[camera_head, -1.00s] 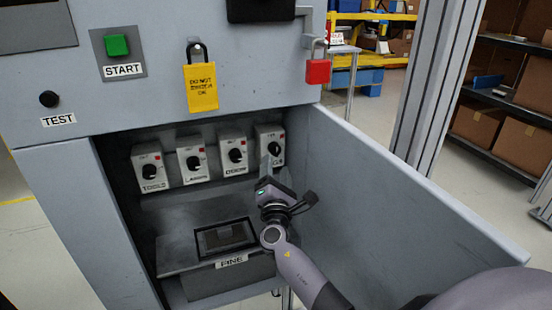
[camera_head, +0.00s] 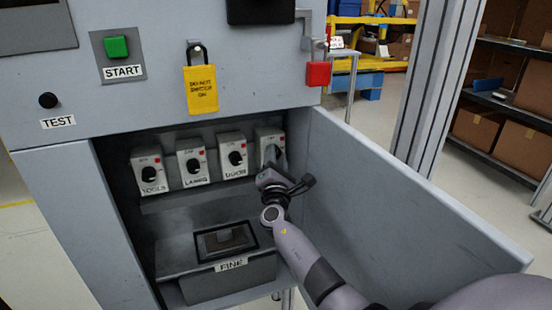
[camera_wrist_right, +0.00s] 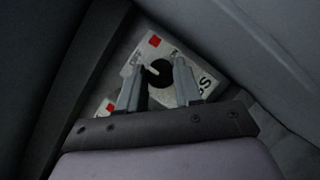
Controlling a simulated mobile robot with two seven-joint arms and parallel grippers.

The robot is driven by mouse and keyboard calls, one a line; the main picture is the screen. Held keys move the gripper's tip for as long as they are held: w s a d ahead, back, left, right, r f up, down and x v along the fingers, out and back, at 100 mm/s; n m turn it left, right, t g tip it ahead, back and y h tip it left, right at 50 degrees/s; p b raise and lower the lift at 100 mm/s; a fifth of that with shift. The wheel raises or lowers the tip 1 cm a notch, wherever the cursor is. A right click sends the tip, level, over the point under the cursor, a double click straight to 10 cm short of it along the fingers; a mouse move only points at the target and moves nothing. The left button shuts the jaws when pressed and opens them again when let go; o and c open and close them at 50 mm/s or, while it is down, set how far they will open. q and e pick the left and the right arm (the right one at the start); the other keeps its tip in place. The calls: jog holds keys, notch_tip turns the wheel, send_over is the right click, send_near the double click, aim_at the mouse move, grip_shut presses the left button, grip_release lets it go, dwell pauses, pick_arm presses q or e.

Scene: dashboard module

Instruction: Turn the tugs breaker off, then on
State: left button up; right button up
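The tugs breaker (camera_head: 268,136) is the rightmost of the row of breaker boxes inside the open cabinet. Its label is mostly hidden by my gripper in the head view. In the right wrist view its white face with a red mark and black round knob (camera_wrist_right: 157,74) shows. My right gripper (camera_head: 270,164) is at the breaker's front. In the right wrist view its two fingers (camera_wrist_right: 160,88) stand apart, one on each side of the knob; I cannot tell whether they touch it. My left gripper is not in view.
Breakers labelled tools (camera_head: 150,170), lamps (camera_head: 192,162) and doors (camera_head: 233,157) stand close to the left. The open cabinet door (camera_head: 390,200) stands to the right of my arm. A ledge with a dark framed panel (camera_head: 227,240) lies below. A red padlock (camera_head: 318,74) and yellow tag (camera_head: 201,90) hang above.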

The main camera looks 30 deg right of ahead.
jog(key=shift+m, duration=0.3)
jog(key=m+g+y+p, duration=0.1)
jog(key=m+p, duration=0.2)
jog(key=m, duration=0.2)
jog(key=m+g+y+p, duration=0.2)
jog(key=m+p, duration=0.2)
jog(key=m, duration=0.1)
jog(key=m+g+y+p, duration=0.1)
jog(key=m+g+p, duration=0.1)
jog(key=m, duration=0.3)
jog(key=shift+r+y+p, duration=0.4)
jog(key=shift+p, duration=0.45)
jog(key=shift+s+m, duration=0.1)
jog(key=shift+m, duration=0.2)
jog(key=o, duration=1)
